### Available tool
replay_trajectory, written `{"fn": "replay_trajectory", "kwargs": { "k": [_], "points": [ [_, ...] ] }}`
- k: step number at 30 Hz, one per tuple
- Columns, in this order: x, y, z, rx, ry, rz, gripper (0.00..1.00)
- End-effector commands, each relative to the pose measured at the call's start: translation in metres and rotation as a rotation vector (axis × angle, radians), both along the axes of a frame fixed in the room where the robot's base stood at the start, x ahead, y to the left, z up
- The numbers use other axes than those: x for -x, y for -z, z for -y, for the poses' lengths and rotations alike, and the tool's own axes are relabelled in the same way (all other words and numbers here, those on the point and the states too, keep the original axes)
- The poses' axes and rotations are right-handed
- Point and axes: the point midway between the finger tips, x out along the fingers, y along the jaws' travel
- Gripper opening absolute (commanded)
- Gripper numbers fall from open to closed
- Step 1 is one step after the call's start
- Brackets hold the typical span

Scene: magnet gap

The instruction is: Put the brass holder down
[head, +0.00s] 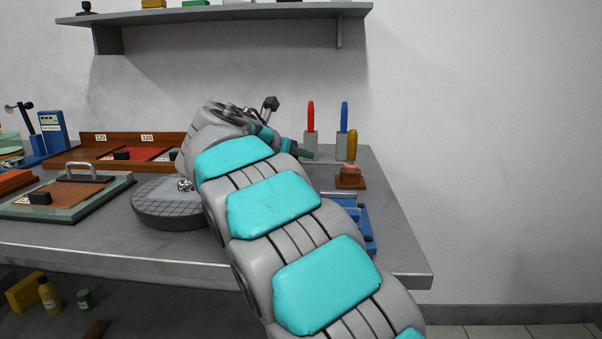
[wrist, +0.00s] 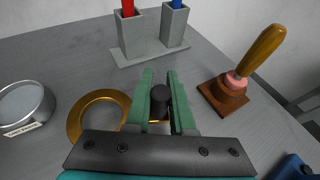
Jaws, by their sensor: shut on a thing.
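In the wrist view the two green fingers of my gripper (wrist: 160,95) are closed around a dark upright knob (wrist: 160,100). A thin brass edge shows below the knob, so I take this as the brass holder; most of it is hidden by my fingers and the gripper body. I cannot tell whether it touches the bench. A flat brass ring (wrist: 73,119) lies on the bench just left of my gripper. In the head view my gripper (head: 306,153) reaches over the right part of the bench, and what it holds is hidden.
Grey stands (wrist: 133,42) with red and blue handles are behind my gripper. A wooden-handled stamp (wrist: 262,47) is to the right. A round labelled tin (wrist: 25,103) is left of the ring. A blue thing (wrist: 293,168) is at lower right. Bare bench lies between them.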

Motion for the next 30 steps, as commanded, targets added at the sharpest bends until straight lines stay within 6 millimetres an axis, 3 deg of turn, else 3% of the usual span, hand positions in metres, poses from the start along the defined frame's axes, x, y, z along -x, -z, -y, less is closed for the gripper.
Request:
{"fn": "replay_trajectory", "kwargs": {
  "k": [10,25,26,30],
  "points": [
    [0.000,0.041,0.000,-0.002,-0.001,0.000,0.00],
    [0.000,0.040,0.000,0.001,0.001,-0.001,0.00],
    [0.000,0.041,0.000,0.001,0.000,-0.001,0.23],
    [0.000,0.042,0.000,0.000,0.000,0.000,0.38]
  ]
}}
